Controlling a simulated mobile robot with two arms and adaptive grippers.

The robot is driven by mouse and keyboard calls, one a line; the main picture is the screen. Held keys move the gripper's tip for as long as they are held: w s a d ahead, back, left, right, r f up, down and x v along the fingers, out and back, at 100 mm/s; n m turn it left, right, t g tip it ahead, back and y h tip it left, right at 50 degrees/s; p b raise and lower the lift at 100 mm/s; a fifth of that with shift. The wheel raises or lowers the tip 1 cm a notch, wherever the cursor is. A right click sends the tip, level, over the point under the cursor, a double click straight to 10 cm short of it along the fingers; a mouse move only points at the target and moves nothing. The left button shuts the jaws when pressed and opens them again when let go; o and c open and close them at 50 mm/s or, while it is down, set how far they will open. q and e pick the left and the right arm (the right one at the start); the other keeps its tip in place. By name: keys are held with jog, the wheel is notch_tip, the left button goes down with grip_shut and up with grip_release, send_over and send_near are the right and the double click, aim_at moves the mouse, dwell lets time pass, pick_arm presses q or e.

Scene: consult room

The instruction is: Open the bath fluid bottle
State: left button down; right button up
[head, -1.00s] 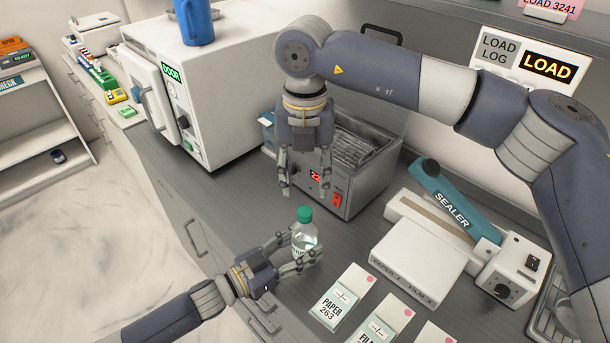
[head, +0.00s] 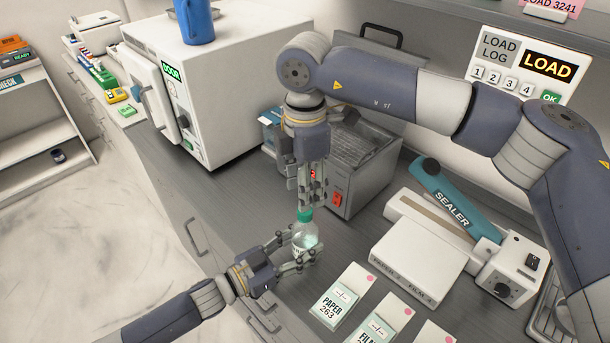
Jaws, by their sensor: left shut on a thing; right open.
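The bath fluid bottle (head: 304,236) is small and clear, with a green cap (head: 305,215). It stands upright near the front of the grey counter. My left gripper (head: 299,247) is shut on the bottle's body from the lower left. My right gripper (head: 311,201) points straight down just above the cap, its fingers at or around the cap's top edge. It is open; I cannot tell whether its fingers touch the cap. The fingers hide part of the cap's top.
A metal bath unit (head: 362,178) with a red switch stands right behind the grippers. A white autoclave (head: 228,75) is at the back left. A sealer (head: 432,240) is at the right. Packs marked PAPER (head: 342,298) and FILM lie in front. Bare counter (head: 205,195) lies at the left.

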aim_at(305, 213)
notch_tip(305, 213, down, 6)
jog(key=shift+r, duration=0.15)
jog(key=shift+c, duration=0.5)
grip_shut()
